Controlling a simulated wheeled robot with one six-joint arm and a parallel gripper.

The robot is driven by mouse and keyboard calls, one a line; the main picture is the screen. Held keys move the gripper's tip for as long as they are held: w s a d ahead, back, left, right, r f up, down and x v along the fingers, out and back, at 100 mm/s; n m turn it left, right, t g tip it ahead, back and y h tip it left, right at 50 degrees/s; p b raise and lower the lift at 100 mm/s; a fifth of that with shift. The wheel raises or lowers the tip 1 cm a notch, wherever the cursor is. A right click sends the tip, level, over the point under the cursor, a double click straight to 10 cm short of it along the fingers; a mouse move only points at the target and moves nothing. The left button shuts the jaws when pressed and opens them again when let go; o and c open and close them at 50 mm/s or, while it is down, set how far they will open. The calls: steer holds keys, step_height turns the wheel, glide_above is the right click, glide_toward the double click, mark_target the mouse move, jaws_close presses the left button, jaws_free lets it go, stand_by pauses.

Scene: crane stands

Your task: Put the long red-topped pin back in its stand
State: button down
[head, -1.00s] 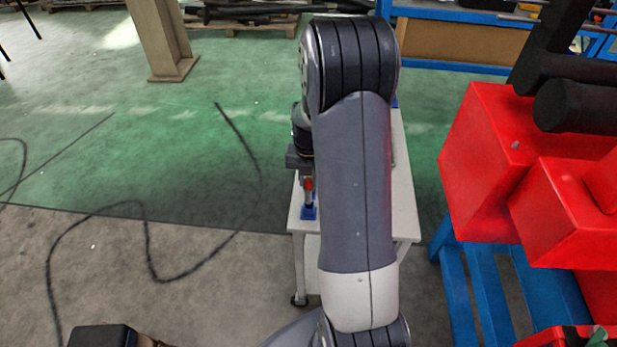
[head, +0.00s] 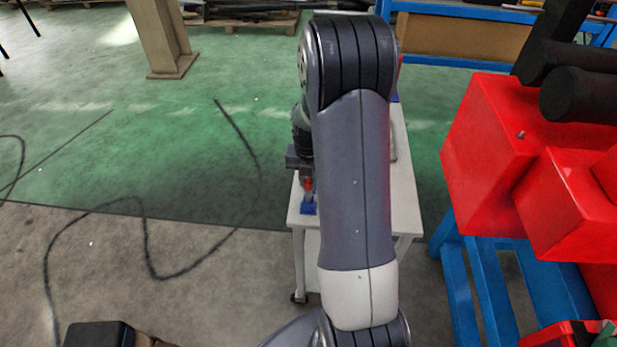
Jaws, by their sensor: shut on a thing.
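My gripper (head: 307,183) is partly hidden behind my own arm, over the left front of a small white table (head: 403,205). It is shut on the red-topped pin (head: 308,194), whose red top shows only in part between the fingers. The pin looks upright, its grey shaft directly above a small blue stand (head: 308,208) near the table's front left corner. I cannot tell whether the pin's lower end is inside the stand or just above it. The pin's length is hard to judge at this size.
My arm hides most of the tabletop. A small red thing (head: 400,70) peeks out behind my arm's right edge. Large red blocks (head: 490,150) on a blue frame (head: 480,280) stand to the right. The floor left of the table holds a dark cable (head: 150,250).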

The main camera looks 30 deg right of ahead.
steer(key=shift+f+b, duration=0.8)
steer(key=shift+f, duration=0.3)
steer(key=c, duration=1.2)
jaws_free()
steer(key=shift+r, duration=0.1)
steer(key=shift+r+p, duration=1.85)
steer(key=shift+r, duration=0.65)
step_height(320, 180, up, 11)
steer(key=shift+f+b, duration=0.1)
steer(key=shift+b, duration=0.65)
